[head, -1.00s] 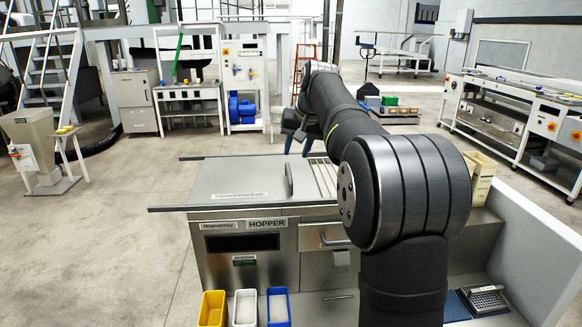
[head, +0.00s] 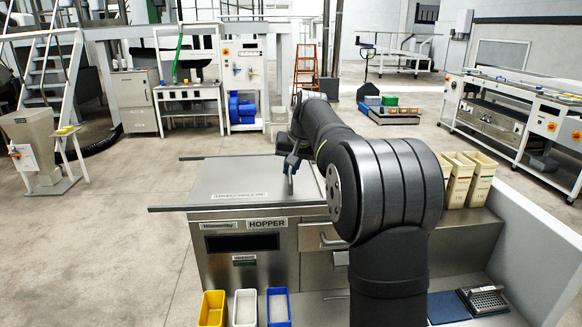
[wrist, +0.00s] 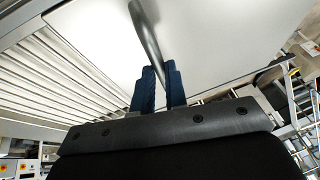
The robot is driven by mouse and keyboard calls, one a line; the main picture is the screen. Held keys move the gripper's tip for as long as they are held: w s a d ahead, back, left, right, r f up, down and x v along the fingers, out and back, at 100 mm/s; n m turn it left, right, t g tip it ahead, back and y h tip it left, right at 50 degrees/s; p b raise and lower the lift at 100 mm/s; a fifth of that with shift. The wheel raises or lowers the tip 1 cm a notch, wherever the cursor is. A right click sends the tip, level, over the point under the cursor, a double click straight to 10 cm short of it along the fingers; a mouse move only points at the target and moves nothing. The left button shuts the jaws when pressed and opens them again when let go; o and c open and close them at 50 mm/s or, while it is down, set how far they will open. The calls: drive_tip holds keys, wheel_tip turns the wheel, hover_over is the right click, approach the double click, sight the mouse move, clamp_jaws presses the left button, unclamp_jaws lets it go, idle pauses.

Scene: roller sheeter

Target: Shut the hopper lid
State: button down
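The hopper lid (head: 240,183) is a flat grey metal panel on top of the hopper (head: 248,240). It lies level and leaves a slatted strip uncovered at its right. The slats (wrist: 65,75) show clearly in the wrist view. An upright bar handle (head: 291,182) stands near the lid's right side. My gripper (head: 292,161) is at the handle's top. In the wrist view its two blue fingers (wrist: 160,88) stand apart, with the handle (wrist: 148,30) running between them. I cannot tell whether they press on it.
Yellow, white and blue bins (head: 244,308) stand in front of the hopper. Several cream containers (head: 470,180) stand at the right, behind a blue mat (head: 450,307) with a metal tray. A pale panel borders the right side. My arm hides part of the slatted strip.

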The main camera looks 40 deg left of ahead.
drive_tip(key=shift+w, duration=0.1)
drive_tip(key=w+d, duration=1.7)
drive_tip(key=shift+w+d, duration=0.15)
drive_tip(key=shift+d, duration=0.05)
drive_tip(key=c, duration=1.6)
unclamp_jaws()
drive_tip(key=shift+w+d, duration=0.1)
drive_tip(key=shift+o, duration=0.7)
drive_tip(key=v, duration=1.7)
drive_tip(key=shift+r, duration=0.1)
drive_tip(key=x, duration=1.7)
